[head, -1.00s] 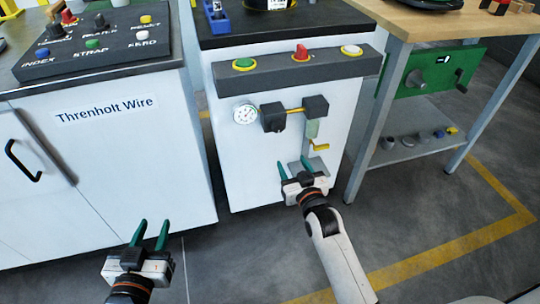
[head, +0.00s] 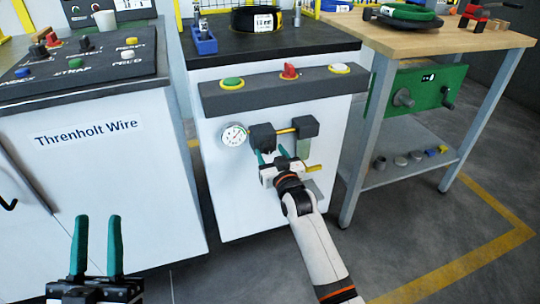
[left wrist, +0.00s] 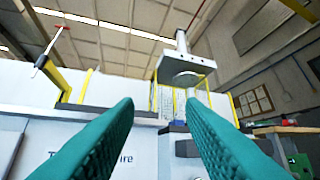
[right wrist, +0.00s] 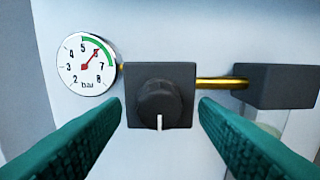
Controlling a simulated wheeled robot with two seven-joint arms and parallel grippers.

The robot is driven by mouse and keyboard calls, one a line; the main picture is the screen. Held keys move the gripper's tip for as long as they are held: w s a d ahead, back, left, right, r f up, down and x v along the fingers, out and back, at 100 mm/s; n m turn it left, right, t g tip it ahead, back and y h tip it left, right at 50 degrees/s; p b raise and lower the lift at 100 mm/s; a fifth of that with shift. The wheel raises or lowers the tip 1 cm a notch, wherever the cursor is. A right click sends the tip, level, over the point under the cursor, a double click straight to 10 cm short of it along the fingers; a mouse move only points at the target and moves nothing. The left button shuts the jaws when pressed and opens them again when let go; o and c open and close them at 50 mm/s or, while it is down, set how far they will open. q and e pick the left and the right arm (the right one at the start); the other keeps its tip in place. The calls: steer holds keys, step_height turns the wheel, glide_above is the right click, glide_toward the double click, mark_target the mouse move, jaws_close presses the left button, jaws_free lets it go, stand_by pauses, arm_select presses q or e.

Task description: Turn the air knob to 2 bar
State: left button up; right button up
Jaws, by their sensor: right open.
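The air knob (right wrist: 158,100) is a dark round knob on a square black block, with a white mark pointing down. The round white gauge (right wrist: 86,64) beside it reads in bar; its red needle points up and right, near 6. In the head view the gauge (head: 234,135) and the regulator block (head: 263,137) sit on the white cabinet front. My right gripper (head: 270,154) is open just in front of the knob, one green finger on each side, apart from it in the right wrist view. My left gripper (head: 97,218) is open and empty, low at the left.
Above is a grey bar (head: 260,92) with green, red and white buttons. The Threnholt Wire cabinet (head: 110,185) stands left, a wooden-topped bench (head: 450,40) right.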

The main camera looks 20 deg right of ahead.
steer(key=shift+w, duration=0.6)
arm_select(q)
steer(key=shift+s+r+t+h, duration=0.3)
steer(key=shift+s+r+t, duration=0.1)
steer(key=shift+s+r, duration=0.15)
arm_select(e)
steer(key=shift+c, duration=0.2)
